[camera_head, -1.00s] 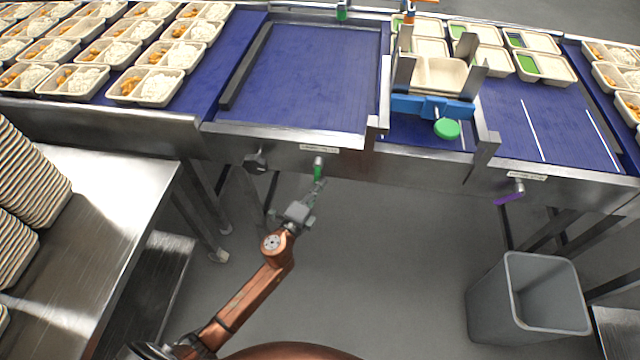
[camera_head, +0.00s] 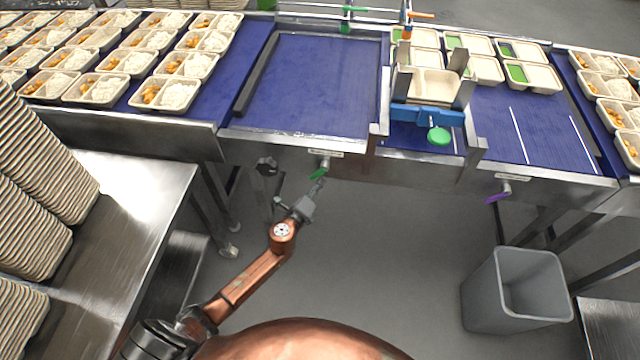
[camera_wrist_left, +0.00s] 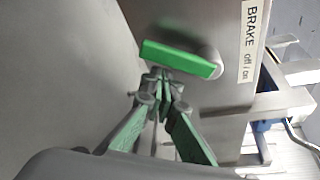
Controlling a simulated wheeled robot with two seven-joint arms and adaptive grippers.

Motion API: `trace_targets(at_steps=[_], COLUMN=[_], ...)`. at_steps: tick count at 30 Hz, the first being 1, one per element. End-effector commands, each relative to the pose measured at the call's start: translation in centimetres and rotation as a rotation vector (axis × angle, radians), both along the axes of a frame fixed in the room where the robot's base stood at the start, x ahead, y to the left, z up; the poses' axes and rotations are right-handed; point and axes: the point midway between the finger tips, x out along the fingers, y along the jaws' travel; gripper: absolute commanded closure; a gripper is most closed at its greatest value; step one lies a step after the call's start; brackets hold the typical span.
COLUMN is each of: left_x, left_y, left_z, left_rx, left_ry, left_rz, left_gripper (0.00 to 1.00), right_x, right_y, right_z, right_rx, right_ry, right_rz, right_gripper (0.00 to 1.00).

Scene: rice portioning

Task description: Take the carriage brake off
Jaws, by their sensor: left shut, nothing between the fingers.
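The brake lever (camera_head: 319,172) is a green handle on a metal pivot on the front rail of the conveyor. It slants down to the left from its pivot. In the left wrist view, the green handle (camera_wrist_left: 180,58) lies across the picture beside a label (camera_wrist_left: 253,40) reading "BRAKE off / on". My left gripper (camera_head: 317,187) is shut and empty just below the handle; in the wrist view its fingertips (camera_wrist_left: 162,85) come close under it, and I cannot tell whether they touch. The carriage (camera_head: 428,115), blue with a green knob, holds a tray above the belt. My right gripper is not in view.
A black knob (camera_head: 267,166) sits on the rail left of the lever, and a purple lever (camera_head: 497,197) to the right. A grey bin (camera_head: 490,290) stands on the floor. Stacked trays (camera_head: 30,230) stand on the left table.

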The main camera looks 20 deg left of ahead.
Motion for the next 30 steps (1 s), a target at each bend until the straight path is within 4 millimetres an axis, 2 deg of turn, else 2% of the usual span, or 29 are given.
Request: trace_targets(at_steps=[1,9,25,30], left_x=[0.0,-0.1,-0.1,0.0], left_y=[0.2,0.5,0.8,-0.1], left_z=[0.6,0.3,0.2,-0.6], left_rx=[0.023,0.093,0.105,0.103], left_ry=[0.003,0.021,0.024,0.025], left_rz=[0.001,0.001,0.003,0.003], left_gripper=[1.00,1.00,1.00,1.00], right_x=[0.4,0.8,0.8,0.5], right_y=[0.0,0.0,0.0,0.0], right_z=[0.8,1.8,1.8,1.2], right_rx=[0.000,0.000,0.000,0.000], right_ry=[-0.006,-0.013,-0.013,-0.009], right_rz=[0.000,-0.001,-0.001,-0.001], right_gripper=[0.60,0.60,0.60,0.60])
